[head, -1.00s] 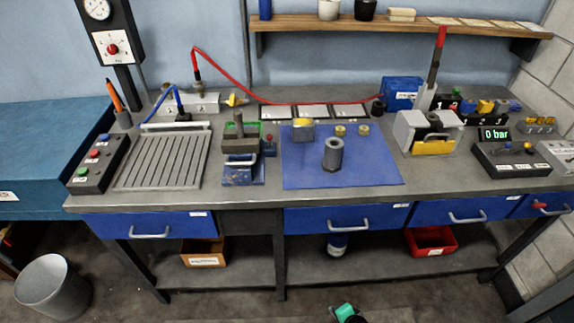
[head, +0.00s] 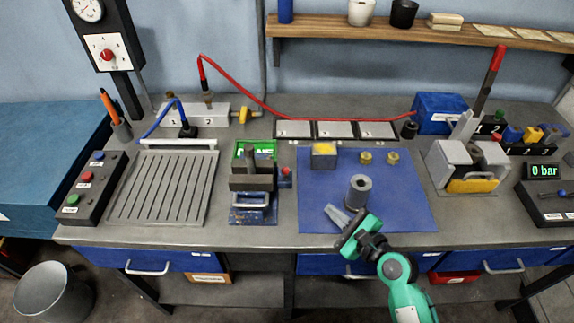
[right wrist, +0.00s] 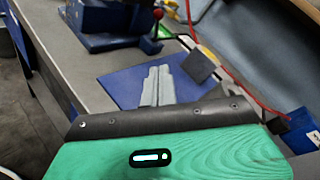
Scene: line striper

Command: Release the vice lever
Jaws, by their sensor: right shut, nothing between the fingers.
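A grey vice (head: 447,160) stands on the bench at the right, with a yellow piece showing low at its front. A long dark lever with a red grip (head: 497,60) rises upright behind it, leaning slightly right. Whether lever and vice join is hard to see. My right gripper (head: 337,215) is shut and empty over the front of the blue mat, left of the vice and apart from it. Its closed fingers (right wrist: 157,86) show in the right wrist view, where I cannot make out the lever. My left gripper is out of view.
A grey hollow cylinder (head: 359,191) stands on the blue mat (head: 315,190) close to my right fingers. A yellow-topped block (head: 324,156) stands behind. A blue-based press-like device (head: 252,190) is left of the mat. A red hose (head: 250,95) runs across the back.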

